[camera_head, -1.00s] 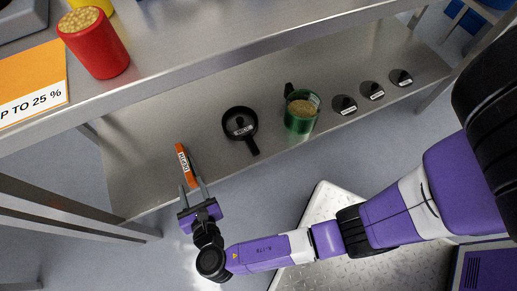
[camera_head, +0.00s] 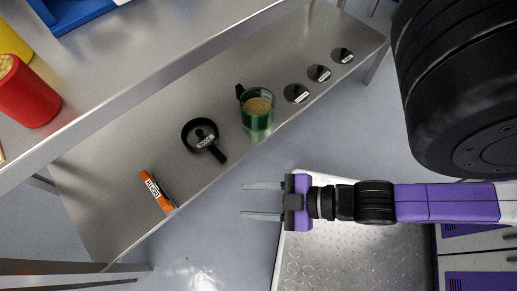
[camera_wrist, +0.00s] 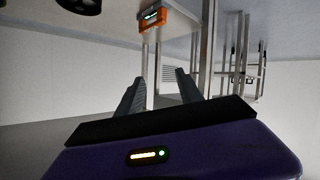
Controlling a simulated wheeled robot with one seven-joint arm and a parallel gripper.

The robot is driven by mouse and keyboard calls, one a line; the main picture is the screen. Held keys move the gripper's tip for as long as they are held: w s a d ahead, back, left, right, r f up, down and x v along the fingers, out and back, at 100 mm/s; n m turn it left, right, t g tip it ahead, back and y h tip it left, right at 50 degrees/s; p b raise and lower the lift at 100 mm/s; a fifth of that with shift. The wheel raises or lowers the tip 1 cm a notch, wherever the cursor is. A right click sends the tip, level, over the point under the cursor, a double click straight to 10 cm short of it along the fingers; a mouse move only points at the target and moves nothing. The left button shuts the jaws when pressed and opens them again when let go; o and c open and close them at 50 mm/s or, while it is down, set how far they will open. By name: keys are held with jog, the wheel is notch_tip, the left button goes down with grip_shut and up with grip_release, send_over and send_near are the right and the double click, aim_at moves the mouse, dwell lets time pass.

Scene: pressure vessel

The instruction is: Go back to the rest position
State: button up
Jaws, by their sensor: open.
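My gripper (camera_head: 262,200) is open and empty in the head view. Its two grey fingers point left, over the floor in front of the lower shelf and apart from everything on it. In the wrist view, the fingers (camera_wrist: 158,90) are spread with nothing between them. My purple and black arm stretches to the right above my metal base plate. The orange labelled tool (camera_head: 157,191) lies on the lower shelf to the left of my gripper. It also shows near the top of the wrist view (camera_wrist: 168,20).
The lower shelf (camera_head: 110,170) holds a black round handled part (camera_head: 204,136), a green cup of grains (camera_head: 257,112) and several black discs (camera_head: 297,93). A red cup (camera_head: 27,92) stands on the upper surface. Free floor (camera_head: 215,240) lies in front of the shelf.

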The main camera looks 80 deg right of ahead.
notch_tip(320, 180, up, 7)
jog(key=d+m+t+h, duration=0.1)
jog(key=m, duration=0.3)
jog(key=shift+s+d+r+t, duration=0.15)
jog(key=shift+s+d+t, duration=0.2)
jog(key=shift+s, duration=0.1)
notch_tip(320, 180, up, 22)
jog(key=p, duration=2.2)
